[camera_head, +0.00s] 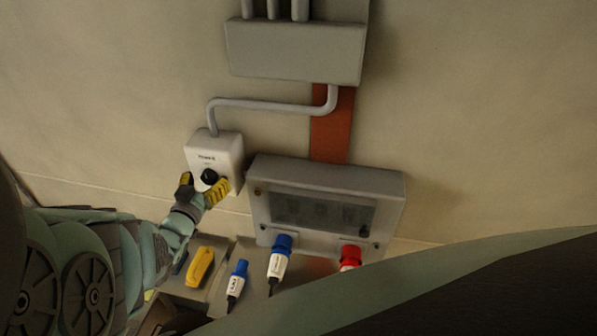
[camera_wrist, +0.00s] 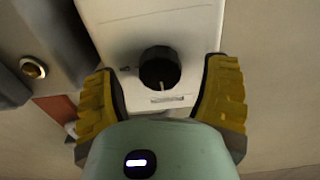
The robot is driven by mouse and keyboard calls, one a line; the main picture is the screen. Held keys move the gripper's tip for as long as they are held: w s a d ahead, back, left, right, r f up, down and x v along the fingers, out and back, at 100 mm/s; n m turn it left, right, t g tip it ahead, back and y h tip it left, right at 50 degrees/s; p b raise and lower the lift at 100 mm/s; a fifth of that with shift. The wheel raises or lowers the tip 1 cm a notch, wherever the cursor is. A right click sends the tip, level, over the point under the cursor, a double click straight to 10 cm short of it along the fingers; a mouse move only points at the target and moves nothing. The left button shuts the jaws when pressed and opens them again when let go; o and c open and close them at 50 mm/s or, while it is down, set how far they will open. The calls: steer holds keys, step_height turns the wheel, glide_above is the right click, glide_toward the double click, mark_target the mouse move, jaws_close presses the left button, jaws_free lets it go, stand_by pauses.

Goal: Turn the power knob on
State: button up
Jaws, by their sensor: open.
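The power knob (camera_head: 209,177) is a round black dial on a white wall box (camera_head: 215,150). In the wrist view the knob (camera_wrist: 159,68) shows a pale pointer line on its face, pointing toward the bottom of the picture. The white box (camera_wrist: 188,25) fills the upper middle there. My gripper (camera_head: 203,187) is open in front of the box. In the wrist view its yellow ribbed fingers (camera_wrist: 154,90) stand on either side of the knob, with a visible space between each finger and the knob. I cannot tell the exact depth of the fingertips.
A grey socket panel (camera_head: 390,190) with a blue plug (camera_head: 281,246) and a red plug (camera_head: 350,254) is right of the box. Another blue plug (camera_head: 238,270) and a yellow object (camera_head: 200,267) lie below. A conduit (camera_head: 265,104) runs to a grey box (camera_head: 295,50) above.

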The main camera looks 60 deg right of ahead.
steer(key=shift+w+d, duration=0.15)
steer(key=shift+d, duration=0.1)
steer(key=c, duration=1.2)
steer(key=shift+c, duration=0.2)
